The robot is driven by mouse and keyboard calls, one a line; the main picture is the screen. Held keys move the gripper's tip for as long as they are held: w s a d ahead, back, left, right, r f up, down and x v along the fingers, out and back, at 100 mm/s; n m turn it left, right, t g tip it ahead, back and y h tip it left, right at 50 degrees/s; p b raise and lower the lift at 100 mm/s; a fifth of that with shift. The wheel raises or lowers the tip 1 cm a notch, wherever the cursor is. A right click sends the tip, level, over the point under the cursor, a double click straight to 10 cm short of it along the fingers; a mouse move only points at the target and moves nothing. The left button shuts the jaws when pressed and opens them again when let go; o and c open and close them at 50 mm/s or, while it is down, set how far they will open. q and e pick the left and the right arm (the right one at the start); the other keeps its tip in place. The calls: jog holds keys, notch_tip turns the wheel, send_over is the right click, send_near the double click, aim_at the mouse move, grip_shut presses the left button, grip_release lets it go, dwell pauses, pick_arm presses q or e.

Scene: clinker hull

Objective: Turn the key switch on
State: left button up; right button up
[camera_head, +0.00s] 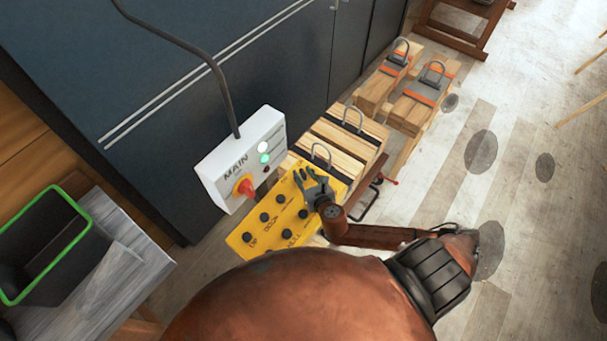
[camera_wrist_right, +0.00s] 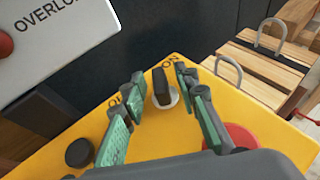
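The key switch (camera_wrist_right: 162,88) stands on the yellow panel (camera_wrist_right: 180,145) in the right wrist view. It is a dark upright key in a pale round collar. The printed word ON is to its upper right, and a partly hidden label is to its left. My right gripper (camera_wrist_right: 160,95) is open, with its green-padded fingers on either side of the key, apart from it. In the head view my right gripper (camera_head: 312,183) is over the top right part of the yellow panel (camera_head: 243,239) and hides the key. My left gripper is not in view.
Several black knobs (camera_head: 265,216) stand on the panel. A red round button (camera_wrist_right: 245,138) lies partly under my right finger. A white MAIN box (camera_head: 222,160) with a red rotary handle (camera_head: 246,187) stands behind. Timber stacks (camera_head: 350,140) are beyond, and a green-rimmed bin (camera_head: 75,245) is left.

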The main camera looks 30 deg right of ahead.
jog(key=v, duration=1.2)
jog(key=shift+s+a, duration=0.1)
jog(key=shift+f, duration=0.1)
dwell(0.3)
